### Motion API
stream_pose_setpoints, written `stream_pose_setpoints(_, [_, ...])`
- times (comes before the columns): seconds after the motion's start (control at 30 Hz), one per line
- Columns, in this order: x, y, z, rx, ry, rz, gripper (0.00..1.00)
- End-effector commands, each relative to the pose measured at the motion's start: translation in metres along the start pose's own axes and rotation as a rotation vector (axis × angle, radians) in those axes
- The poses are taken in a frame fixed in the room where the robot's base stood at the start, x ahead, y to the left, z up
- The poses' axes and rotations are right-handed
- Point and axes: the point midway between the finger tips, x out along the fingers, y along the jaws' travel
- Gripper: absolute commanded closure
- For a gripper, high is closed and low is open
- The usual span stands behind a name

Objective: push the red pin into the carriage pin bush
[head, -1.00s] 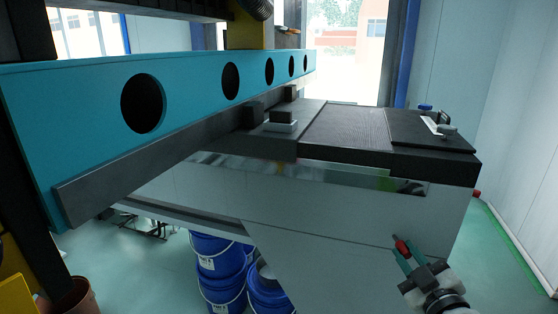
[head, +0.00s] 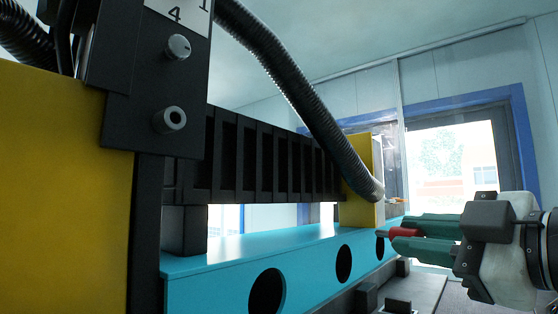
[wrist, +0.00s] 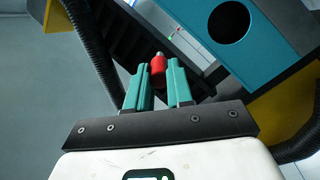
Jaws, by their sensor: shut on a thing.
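The red pin (head: 404,232) is held between the green fingers of my gripper (head: 412,237), with its darker tip pointing left in the head view. In the wrist view the red pin (wrist: 158,64) stands out beyond the fingertips of my gripper (wrist: 159,78). A round grey bush with a dark hole (head: 170,119) sits on the black plate (head: 120,125) of the yellow carriage (head: 60,170) at the left. It looks like the pin bush. A rounded grey knob (head: 178,47) is above it. The pin is well to the right of the bush, apart from it.
A turquoise beam (head: 215,280) with round holes runs below a black ribbed rail (head: 270,155). A thick black corrugated hose (head: 305,90) slants down to a yellow block (head: 360,180) between carriage and gripper. Open air lies between bush and pin in the picture.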

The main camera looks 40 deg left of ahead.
Motion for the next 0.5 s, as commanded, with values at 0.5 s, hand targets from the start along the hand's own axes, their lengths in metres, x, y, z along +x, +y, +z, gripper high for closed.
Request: stream_pose_setpoints(0.5, [-0.022,-0.042,-0.224,-0.086,0.259,-0.216,1.0])
